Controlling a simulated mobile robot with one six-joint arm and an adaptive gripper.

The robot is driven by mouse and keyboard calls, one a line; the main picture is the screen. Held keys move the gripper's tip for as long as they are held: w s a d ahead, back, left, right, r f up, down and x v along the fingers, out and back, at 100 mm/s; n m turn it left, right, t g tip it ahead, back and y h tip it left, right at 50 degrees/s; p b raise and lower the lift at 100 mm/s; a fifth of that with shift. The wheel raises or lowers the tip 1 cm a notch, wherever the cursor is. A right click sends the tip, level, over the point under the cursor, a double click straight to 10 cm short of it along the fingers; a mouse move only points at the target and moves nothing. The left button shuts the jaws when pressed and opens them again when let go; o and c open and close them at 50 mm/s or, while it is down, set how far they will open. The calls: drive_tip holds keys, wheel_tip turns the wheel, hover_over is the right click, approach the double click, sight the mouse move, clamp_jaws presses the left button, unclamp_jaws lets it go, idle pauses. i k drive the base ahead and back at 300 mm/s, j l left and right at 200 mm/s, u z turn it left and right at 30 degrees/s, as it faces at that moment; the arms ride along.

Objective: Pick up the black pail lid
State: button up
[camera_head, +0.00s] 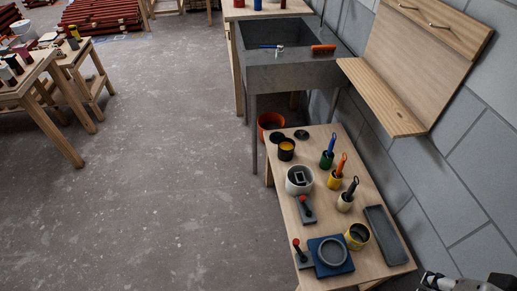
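Two flat dark discs lie at the far end of the wooden table: one at the left (277,137) and one at the right (301,134). Both look like lids, and I cannot tell for sure which is the black pail lid. A black pail (287,149) with yellow inside stands just in front of them, close to the left disc. Nothing lies on top of either disc. Part of my arm shows at the bottom right corner, far from the discs; I cannot make out any gripper fingers there.
The table (284,190) also holds a white pail (299,180), several brush pots, a yellow pail (357,236), a dark grey tray (385,235) and a blue square (331,256). A stone sink (293,72) and a wall shelf (385,95) stand behind.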

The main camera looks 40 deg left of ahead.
sight(275, 137)
drive_tip(key=u, duration=1.2)
